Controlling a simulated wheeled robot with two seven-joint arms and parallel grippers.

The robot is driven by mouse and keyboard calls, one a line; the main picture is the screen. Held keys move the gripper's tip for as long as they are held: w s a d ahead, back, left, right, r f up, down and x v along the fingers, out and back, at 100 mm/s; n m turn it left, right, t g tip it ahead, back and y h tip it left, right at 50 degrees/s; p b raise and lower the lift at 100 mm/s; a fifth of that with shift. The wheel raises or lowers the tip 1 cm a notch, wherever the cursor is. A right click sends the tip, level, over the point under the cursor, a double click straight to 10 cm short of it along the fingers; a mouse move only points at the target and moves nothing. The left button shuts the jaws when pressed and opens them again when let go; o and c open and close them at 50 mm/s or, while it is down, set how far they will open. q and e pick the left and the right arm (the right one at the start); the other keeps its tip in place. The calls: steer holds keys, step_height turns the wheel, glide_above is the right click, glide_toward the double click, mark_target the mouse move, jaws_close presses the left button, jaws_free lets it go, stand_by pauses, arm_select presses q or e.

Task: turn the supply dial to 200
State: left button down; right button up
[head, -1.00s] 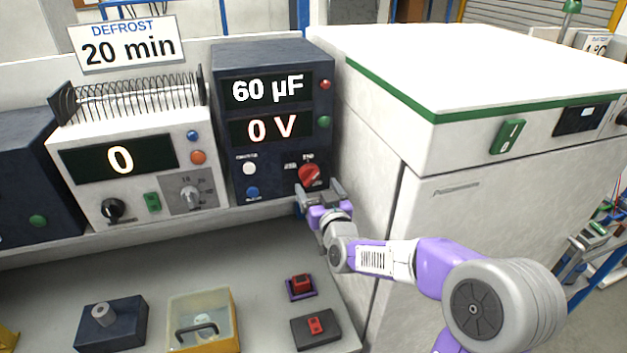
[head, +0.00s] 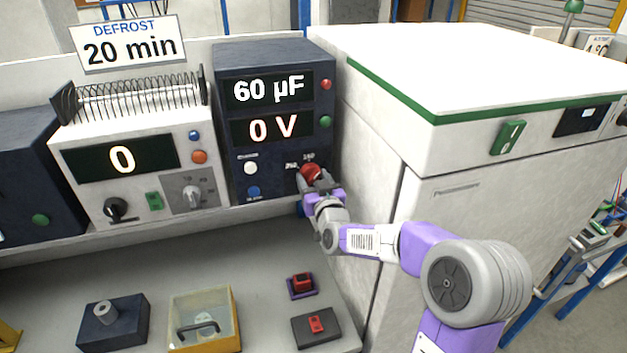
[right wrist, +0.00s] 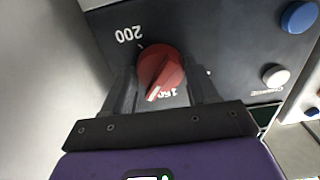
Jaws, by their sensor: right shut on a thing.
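The supply dial (head: 309,172) is a red knob at the lower right of the dark blue unit's front, partly hidden by my right gripper (head: 315,181) in the head view. In the right wrist view the dial (right wrist: 161,70) sits between the two dark fingers, and the gripper is shut on it. The "200" label (right wrist: 129,34) shows upside down at the upper left. My left gripper is not in view.
The dark unit's displays (head: 267,107) read 60 µF and 0 V. A white button (right wrist: 275,75) and a blue button (right wrist: 298,17) are beside the dial. A white cabinet (head: 385,210) stands close on the right. Small devices (head: 302,285) lie on the bench below.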

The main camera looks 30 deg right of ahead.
steer(key=shift+f+m+b, duration=0.15)
steer(key=shift+m+b, duration=0.35)
steer(key=shift+b, duration=0.35)
steer(key=m+b, duration=0.8)
steer(key=b, duration=0.2)
steer(key=shift+m, duration=0.3)
steer(key=m+b, duration=0.3)
steer(key=m, duration=0.2)
steer(key=shift+b, duration=0.4)
steer(key=m+b, duration=0.1)
steer(key=m, duration=0.2)
steer(key=shift+m+b, duration=0.3)
steer(key=shift+m, duration=0.1)
steer(key=shift+r+m+b, duration=0.2)
steer(key=shift+m+b, duration=0.35)
steer(key=shift+m, duration=0.85)
steer(key=o, duration=1.1)
steer(key=shift+c, duration=0.2)
